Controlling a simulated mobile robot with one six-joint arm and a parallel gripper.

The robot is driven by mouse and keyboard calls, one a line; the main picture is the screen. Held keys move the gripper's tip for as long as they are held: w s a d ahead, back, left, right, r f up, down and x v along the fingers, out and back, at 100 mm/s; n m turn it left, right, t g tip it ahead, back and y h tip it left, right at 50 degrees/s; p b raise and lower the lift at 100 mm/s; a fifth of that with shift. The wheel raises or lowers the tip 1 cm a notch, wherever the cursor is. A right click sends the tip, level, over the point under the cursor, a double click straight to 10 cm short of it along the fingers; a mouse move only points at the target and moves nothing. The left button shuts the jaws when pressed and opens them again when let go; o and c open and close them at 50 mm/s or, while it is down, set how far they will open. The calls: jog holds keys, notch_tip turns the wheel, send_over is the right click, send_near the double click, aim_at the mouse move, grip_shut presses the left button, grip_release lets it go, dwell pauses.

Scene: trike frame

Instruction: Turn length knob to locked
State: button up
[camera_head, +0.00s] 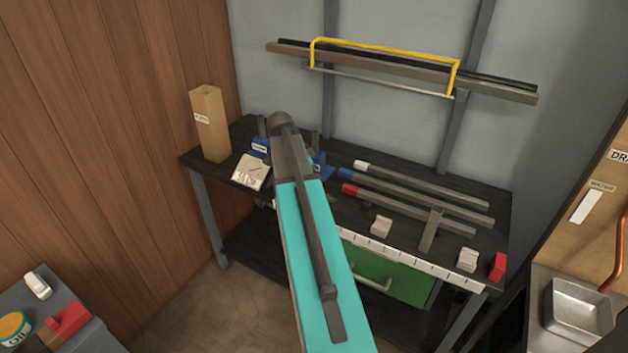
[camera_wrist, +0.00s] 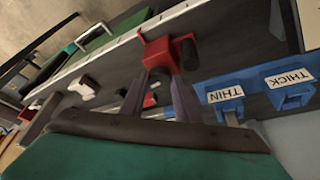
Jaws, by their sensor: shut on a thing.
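In the wrist view a red block (camera_wrist: 162,55) sits against the white ruled edge of the bench. A dark rounded part (camera_wrist: 189,54) shows at its right side. My gripper (camera_wrist: 163,76) reaches to the block, its two grey fingers close together with red between them. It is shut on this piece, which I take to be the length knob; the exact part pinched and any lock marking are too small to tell. In the head view my teal arm hides the gripper and this piece.
Blue fixtures marked THIN (camera_wrist: 224,94) and THICK (camera_wrist: 290,82) stand close to the right of the fingers. In the head view several tubes (camera_head: 425,192) lie on the bench. A green drawer (camera_head: 400,277) is below, and a wooden box (camera_head: 209,124) stands at the left.

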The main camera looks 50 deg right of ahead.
jog(key=shift+d, duration=0.15)
jog(key=o, duration=1)
jog(key=shift+o, duration=0.2)
jog(key=b+v, duration=0.2)
jog(key=v, duration=1.1)
jog(key=shift+a+r, duration=0.25)
jog(key=shift+r, duration=0.1)
jog(key=shift+w, duration=0.1)
